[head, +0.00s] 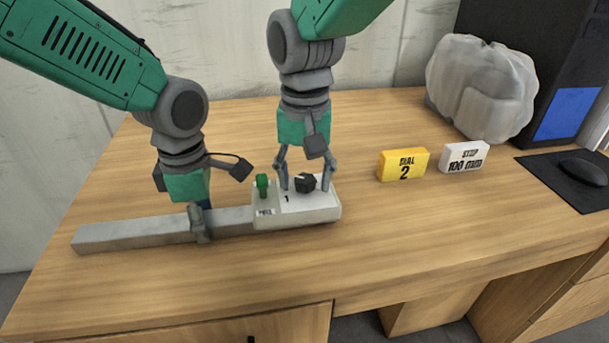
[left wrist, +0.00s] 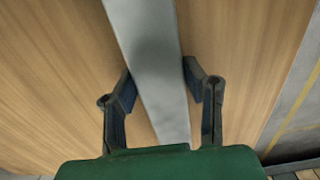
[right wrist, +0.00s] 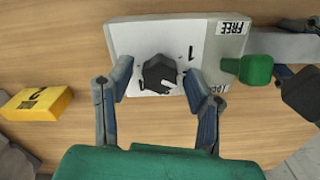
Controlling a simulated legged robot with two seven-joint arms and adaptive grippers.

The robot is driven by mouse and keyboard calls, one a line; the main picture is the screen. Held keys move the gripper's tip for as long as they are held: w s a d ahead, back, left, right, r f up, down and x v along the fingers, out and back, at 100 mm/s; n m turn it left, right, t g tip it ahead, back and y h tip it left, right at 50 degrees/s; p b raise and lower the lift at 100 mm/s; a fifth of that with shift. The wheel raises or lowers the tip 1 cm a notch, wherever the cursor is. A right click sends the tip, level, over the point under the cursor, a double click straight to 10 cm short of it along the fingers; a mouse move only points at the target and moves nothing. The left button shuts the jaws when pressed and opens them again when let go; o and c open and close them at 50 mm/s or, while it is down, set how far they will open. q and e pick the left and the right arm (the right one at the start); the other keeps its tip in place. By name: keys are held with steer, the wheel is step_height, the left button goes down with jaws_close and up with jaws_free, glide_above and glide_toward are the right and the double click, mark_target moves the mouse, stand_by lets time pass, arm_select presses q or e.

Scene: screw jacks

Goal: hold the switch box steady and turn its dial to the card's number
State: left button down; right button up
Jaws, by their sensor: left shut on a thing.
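The switch box (head: 328,211) is a pale box with a black dial (head: 306,183), a green lever (head: 262,186) and a long grey bar (head: 120,236) running left from it. My left gripper (head: 198,222) is shut on the bar; the left wrist view shows the bar (left wrist: 150,40) between its fingers. My right gripper (right wrist: 160,80) points down over the box, its fingers open on either side of the dial (right wrist: 158,74), with gaps visible. A "1" is printed near the dial; which number the dial points to is unclear. The yellow card (head: 403,164) reads "DIAL 2".
A white card (head: 465,156) reading "100 mm" stands right of the yellow one. Behind are a crumpled translucent bag (head: 482,85) and a dark computer case (head: 560,45). A mouse (head: 584,171) lies on a black mat at the right. The desk (head: 420,235) is clear in front of the cards.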

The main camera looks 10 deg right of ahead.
mark_target(305, 177)
steer(key=shift+r, duration=0.1)
step_height(305, 177, up, 12)
stand_by(0.6)
steer(key=shift+w, duration=0.1)
arm_select(q)
steer(key=c, duration=0.9)
jaws_free()
arm_select(e)
steer(key=shift+f, duration=0.2)
arm_select(q)
steer(key=shift+r, duration=0.1)
